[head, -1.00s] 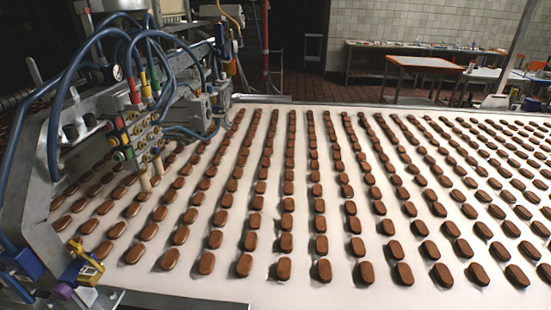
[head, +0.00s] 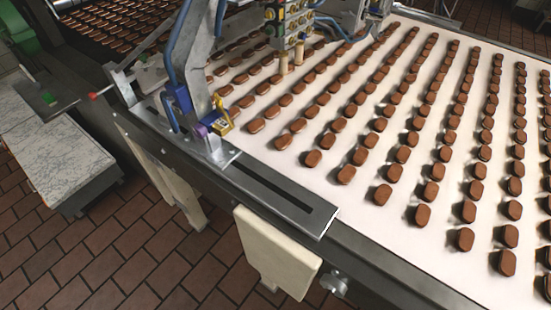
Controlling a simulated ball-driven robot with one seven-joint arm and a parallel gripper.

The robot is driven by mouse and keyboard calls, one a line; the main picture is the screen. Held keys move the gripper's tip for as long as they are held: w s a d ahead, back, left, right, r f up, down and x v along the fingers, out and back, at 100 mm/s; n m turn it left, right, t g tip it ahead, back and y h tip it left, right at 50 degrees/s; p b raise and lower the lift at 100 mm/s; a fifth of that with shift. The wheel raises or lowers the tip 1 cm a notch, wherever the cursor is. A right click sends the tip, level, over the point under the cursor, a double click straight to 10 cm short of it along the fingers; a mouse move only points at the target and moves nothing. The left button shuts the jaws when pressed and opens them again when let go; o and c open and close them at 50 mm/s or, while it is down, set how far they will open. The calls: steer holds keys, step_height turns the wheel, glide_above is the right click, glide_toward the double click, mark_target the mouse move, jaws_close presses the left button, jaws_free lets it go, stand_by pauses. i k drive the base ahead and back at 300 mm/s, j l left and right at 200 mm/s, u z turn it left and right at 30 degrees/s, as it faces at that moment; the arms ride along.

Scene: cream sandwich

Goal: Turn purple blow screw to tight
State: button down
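A small purple screw (head: 202,130) shows in the head view, left of centre. It sits low on the metal bracket at the near edge of the conveyor, beside a yellow part (head: 221,113) with a pale label. A blue part (head: 181,98) with a blue hose is just above and left of it. I cannot tell from here how tight the purple screw is. My gripper is not in view.
The white conveyor (head: 345,225) carries rows of brown biscuits. A slotted metal plate (head: 270,190) runs along its near edge. A grey bench (head: 65,160) stands at left. Brick-tiled floor (head: 110,245) is open in front, beside cream panels (head: 275,250) under the conveyor.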

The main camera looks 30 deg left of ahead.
mark_target(200, 130)
steer(key=u, duration=1.3)
steer(key=l+z, duration=0.25)
steer(key=i+j, duration=0.05)
steer(key=j, duration=0.05)
